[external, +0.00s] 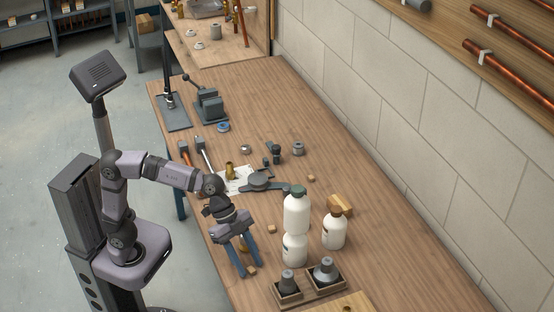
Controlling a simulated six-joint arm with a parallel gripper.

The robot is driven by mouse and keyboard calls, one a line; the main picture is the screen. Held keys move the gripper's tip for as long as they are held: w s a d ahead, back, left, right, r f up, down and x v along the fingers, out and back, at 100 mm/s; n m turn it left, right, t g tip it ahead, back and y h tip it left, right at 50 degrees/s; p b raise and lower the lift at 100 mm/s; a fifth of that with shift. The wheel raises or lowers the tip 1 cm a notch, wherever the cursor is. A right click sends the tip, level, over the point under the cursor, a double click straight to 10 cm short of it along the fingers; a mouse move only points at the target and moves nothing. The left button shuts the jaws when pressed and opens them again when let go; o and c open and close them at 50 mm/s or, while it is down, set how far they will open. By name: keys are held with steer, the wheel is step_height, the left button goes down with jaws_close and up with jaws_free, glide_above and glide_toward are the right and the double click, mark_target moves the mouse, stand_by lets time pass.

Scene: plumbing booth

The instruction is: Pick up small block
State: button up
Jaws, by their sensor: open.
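A small wooden block (251,271) lies on the workbench near its front left edge. My gripper (250,268) points down at it with its two blue-grey fingers apart, one on each side of the block in this view. A gap shows between the block and at least part of the fingers; I cannot tell whether either finger touches it. A second small block (271,229) lies to the right of my gripper's wrist. A third small block (311,178) lies farther back on the bench.
White bottles (294,249) stand right of my gripper, one seemingly stacked on another. Another bottle (334,232) has a larger wooden block (340,205) on top. A wooden tray (310,296) with grey cone-shaped pieces is in front. Tools and a vise (210,106) lie farther back.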

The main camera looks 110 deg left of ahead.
jaws_close()
steer(key=shift+r, duration=0.1)
step_height(320, 180, up, 10)
steer(key=p, duration=0.2)
stand_by(0.4)
